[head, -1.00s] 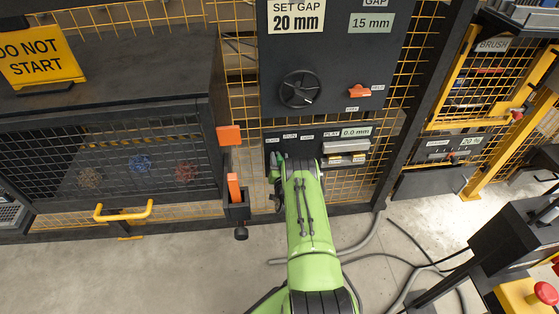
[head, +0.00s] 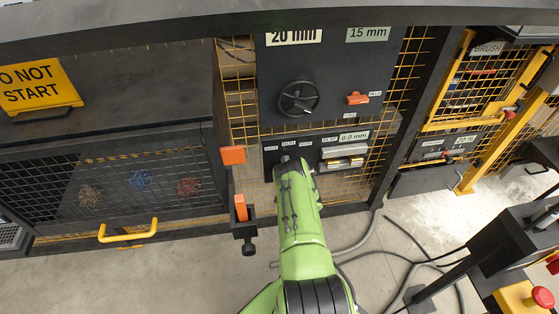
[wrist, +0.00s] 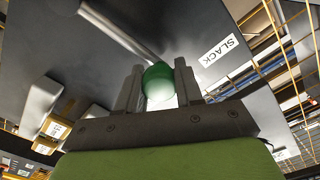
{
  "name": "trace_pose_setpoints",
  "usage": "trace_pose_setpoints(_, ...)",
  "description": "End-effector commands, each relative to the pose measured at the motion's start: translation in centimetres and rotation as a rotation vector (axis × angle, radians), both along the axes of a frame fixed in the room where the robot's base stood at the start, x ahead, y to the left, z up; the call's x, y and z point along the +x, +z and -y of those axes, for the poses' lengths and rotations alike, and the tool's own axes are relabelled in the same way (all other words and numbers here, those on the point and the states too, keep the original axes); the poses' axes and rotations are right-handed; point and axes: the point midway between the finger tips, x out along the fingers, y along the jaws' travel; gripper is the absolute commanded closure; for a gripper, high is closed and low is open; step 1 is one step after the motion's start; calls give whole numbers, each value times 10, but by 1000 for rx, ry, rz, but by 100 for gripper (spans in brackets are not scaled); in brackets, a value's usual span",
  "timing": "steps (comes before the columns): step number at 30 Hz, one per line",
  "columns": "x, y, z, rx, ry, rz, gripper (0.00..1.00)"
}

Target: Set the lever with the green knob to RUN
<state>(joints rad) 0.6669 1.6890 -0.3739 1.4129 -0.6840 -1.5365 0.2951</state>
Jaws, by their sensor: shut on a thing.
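In the wrist view the green knob (wrist: 158,88) sits between the two fingers of my gripper (wrist: 158,68), which is shut on it. The lever's grey rod (wrist: 118,32) runs from the knob to the upper left, over the dark panel face. A SLACK label (wrist: 218,51) is on the panel to the right of the knob. In the head view my green arm reaches the lower dark panel (head: 276,168), and its wrist hides the knob and lever. A row of labels tops this panel, with RUN (head: 289,147) second from left, close above my wrist.
A display reading 0.0 mm (head: 353,137) and a pale block (head: 345,151) are right of my wrist. A black handwheel (head: 298,98) and an orange lever (head: 357,98) are above. An orange-tipped bracket (head: 241,207) stands close on the left. Hoses lie on the floor at right.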

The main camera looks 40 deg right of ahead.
Motion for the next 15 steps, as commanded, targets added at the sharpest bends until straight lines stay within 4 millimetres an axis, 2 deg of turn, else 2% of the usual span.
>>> trace_pose_setpoints(4,-5,0,6,70,0,48,100)
trace_pose_setpoints(13,-4,0,7,80,1,58,100)
trace_pose_setpoints(14,-4,0,7,80,1,58,60)
trace_pose_setpoints(15,-4,0,7,80,1,58,54)
